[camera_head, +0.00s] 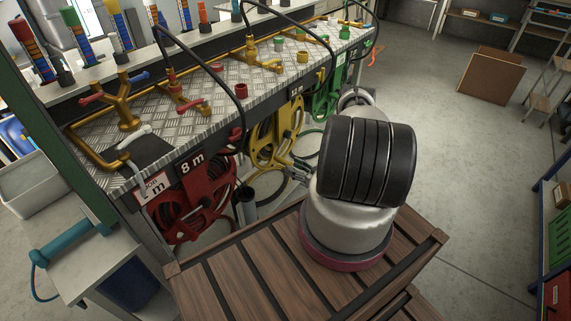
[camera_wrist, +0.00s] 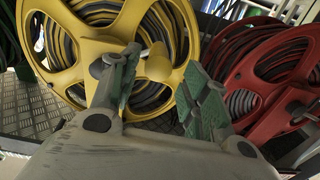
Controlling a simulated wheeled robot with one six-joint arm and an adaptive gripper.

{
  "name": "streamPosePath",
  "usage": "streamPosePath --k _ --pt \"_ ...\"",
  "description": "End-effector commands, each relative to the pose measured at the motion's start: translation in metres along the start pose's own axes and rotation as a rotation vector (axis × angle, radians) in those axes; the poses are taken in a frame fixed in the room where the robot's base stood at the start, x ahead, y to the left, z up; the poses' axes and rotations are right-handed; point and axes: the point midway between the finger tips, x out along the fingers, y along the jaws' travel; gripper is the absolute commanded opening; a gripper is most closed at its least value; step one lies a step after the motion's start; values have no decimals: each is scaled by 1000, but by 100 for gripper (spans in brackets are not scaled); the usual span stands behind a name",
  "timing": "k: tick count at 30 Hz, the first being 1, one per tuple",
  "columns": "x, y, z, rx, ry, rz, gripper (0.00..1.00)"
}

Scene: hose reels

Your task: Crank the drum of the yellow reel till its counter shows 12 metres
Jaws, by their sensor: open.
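The yellow reel (camera_head: 279,140) hangs under the bench between the red and green reels, and it fills much of the wrist view (camera_wrist: 92,48). Dark hose is wound on its drum. A yellow crank knob (camera_wrist: 158,64) stands out from its face. My gripper (camera_wrist: 160,82) is open, its green-padded fingers apart on either side of the knob in the picture; I cannot tell whether either touches it. In the head view my gripper (camera_head: 297,172) shows small in front of the yellow reel. The yellow reel's counter plate (camera_head: 297,92) is too small and partly covered to read.
A green reel (camera_head: 327,98) is beyond. Valves and loops of black hose crowd the metal bench top (camera_head: 215,90). The floor at right is open.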

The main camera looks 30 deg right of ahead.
Motion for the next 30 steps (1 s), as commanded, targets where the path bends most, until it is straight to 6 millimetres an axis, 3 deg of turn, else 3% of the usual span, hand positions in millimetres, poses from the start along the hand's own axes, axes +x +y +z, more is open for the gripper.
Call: streamPosePath --k 6,12,20,30 --pt "-41 2 0 0 1 4 46" --pt "-53 0 0 -1 0 1 46" --pt "-53 0 0 -1 0 0 46" --pt "-17 2 4 -49 -1 -3 46"
